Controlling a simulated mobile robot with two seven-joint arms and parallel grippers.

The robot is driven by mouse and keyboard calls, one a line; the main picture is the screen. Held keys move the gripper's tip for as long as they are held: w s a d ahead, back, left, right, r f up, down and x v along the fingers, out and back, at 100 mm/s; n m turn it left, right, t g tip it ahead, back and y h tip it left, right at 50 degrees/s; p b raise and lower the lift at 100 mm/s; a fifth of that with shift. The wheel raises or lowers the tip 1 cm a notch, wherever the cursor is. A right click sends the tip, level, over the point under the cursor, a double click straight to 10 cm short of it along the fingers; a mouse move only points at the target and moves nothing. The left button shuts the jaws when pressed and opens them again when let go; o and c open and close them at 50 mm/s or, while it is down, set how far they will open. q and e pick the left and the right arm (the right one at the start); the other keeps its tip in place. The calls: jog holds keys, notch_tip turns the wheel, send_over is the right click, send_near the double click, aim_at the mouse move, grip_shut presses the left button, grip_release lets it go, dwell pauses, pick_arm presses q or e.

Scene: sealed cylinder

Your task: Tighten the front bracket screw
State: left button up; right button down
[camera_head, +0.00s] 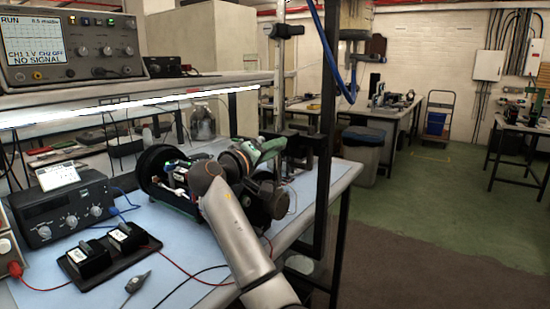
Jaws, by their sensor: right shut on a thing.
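A dark open cylinder housing (154,168) lies on its side on the blue bench mat, with white and green electronics (182,176) inside it. My right arm comes up from the bottom middle and bends beside the housing's right end. My right gripper (262,163) is small and partly hidden among dark wrist parts. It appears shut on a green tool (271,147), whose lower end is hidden. The front bracket and its screw are too small or hidden to tell, so I cannot see whether the tool touches the screw. My left gripper is not in view.
A black power supply (70,208) and a dark two-part unit (108,250) with red and black leads stand on the left of the mat (190,255). An oscilloscope (72,48) sits on the shelf above. A dark upright post (325,130) rises at the bench's right edge.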

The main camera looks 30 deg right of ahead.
jog(key=shift+a+f+m+b, duration=0.15)
jog(key=shift+f+m+b, duration=0.35)
jog(key=shift+m, duration=0.4)
jog(key=m+b, duration=0.1)
jog(key=m, duration=0.1)
jog(key=shift+r+m, duration=0.15)
jog(key=shift+m, duration=0.25)
jog(key=shift+m+b, duration=0.8)
jog(key=shift+m, duration=0.3)
jog(key=shift+m+b, duration=0.3)
jog(key=shift+m, duration=0.5)
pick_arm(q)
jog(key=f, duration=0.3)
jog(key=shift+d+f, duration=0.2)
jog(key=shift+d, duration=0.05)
pick_arm(e)
jog(key=shift+r+m, duration=0.1)
jog(key=shift+m, duration=0.2)
